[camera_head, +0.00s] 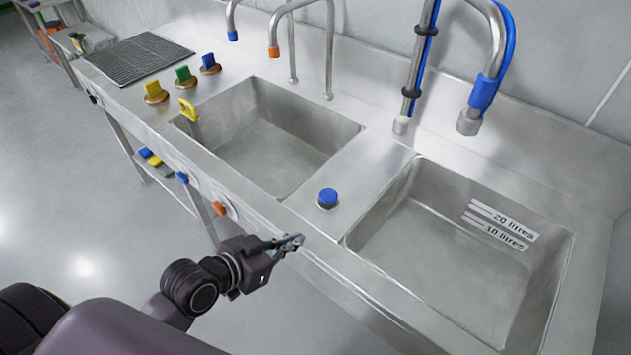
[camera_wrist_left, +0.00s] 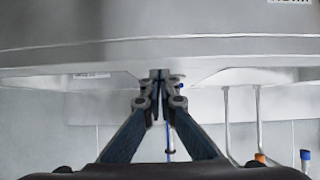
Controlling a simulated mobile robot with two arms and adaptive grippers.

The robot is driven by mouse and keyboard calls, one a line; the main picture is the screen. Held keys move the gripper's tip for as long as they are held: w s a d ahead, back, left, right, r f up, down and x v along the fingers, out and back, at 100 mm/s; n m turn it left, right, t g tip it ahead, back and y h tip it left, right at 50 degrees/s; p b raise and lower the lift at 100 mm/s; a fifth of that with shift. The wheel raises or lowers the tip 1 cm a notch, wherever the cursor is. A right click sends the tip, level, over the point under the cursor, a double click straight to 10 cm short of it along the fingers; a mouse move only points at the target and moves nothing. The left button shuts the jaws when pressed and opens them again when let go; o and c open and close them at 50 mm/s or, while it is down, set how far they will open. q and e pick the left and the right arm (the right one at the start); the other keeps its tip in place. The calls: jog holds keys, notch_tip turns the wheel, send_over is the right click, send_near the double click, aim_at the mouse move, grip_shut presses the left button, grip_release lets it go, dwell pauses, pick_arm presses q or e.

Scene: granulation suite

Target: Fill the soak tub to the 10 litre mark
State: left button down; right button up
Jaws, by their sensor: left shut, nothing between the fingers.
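The soak tub (camera_head: 440,245) is the right-hand steel basin in the head view. Its far right wall carries a label (camera_head: 503,224) with marks for 20 litres and 10 litres. No clear water level shows in it. A large spout with a blue sleeve (camera_head: 485,92) hangs over its back edge. A blue round knob (camera_head: 328,197) stands on the deck left of the tub. My left gripper (camera_head: 297,241) is shut and empty by the sink's front edge, left of the tub. Its closed fingertips also show in the left wrist view (camera_wrist_left: 159,78). My right gripper is not in view.
A second basin (camera_head: 265,150) lies to the left, with a yellow clip-like piece (camera_head: 188,109) on its rim. Yellow, green (camera_head: 184,76) and blue knobs stand behind it, near a drain grate (camera_head: 138,58). Blue-tipped and orange-tipped (camera_head: 274,51) spouts are at the back. An orange knob (camera_head: 219,209) is on the front.

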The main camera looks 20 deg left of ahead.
pick_arm(q)
jog(key=w+a+r+t, duration=0.2)
jog(key=w+r+t, duration=0.1)
jog(key=r, duration=0.5)
jog(key=shift+w+a+h, duration=0.25)
jog(key=shift+w+h, duration=0.15)
jog(key=shift+w, duration=0.2)
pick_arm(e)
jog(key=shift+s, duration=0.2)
pick_arm(q)
jog(key=p, duration=0.3)
send_over(328, 196)
jog(key=s+a, duration=0.2)
notch_tip(328, 196, down, 2)
jog(key=shift+a+f, duration=0.15)
notch_tip(328, 196, down, 4)
jog(key=shift+w+r+b, duration=0.15)
jog(key=shift+r+b, duration=0.05)
jog(key=shift+b, duration=0.15)
jog(key=shift+f, duration=0.35)
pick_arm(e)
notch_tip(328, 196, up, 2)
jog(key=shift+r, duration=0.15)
